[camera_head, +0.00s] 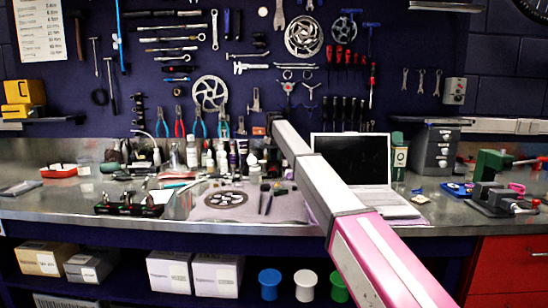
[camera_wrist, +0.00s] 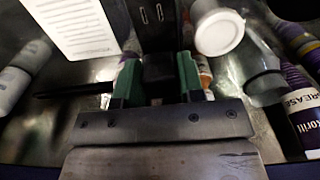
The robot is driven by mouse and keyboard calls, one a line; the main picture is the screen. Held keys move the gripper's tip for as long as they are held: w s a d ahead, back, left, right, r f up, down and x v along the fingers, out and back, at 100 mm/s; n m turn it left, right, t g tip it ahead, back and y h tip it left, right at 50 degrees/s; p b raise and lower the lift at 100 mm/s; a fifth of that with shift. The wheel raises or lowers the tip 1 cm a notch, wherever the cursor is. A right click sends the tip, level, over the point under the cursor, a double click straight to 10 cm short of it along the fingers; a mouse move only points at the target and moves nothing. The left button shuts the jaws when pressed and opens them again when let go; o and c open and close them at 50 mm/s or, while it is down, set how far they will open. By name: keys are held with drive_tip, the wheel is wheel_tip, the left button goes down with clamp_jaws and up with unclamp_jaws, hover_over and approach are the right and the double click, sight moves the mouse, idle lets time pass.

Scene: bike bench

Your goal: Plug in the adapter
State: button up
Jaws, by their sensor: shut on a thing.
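In the wrist view my gripper (camera_wrist: 158,85) has its two green fingers closed on a small black block, which looks like the adapter (camera_wrist: 158,72). Beyond it is a dark upright part (camera_wrist: 152,30) with two narrow, bright-edged marks, perhaps slots. I cannot tell whether the adapter touches that part; any prongs are not clear. The adapter cannot be made out there.
Bottles crowd close to my gripper, among them a white-capped one (camera_wrist: 218,32) and a grease bottle (camera_wrist: 305,105). A printed white sheet (camera_wrist: 72,28) is at the upper left. On the bench (camera_head: 60,212) are a laptop (camera_head: 350,158) and a vise (camera_head: 490,190).

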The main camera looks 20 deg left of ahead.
drive_tip(key=shift+f, duration=0.55)
drive_tip(key=o, duration=0.9)
drive_tip(key=shift+o, duration=0.2)
wheel_tip(320, 180, up, 10)
drive_tip(key=shift+r, duration=0.45)
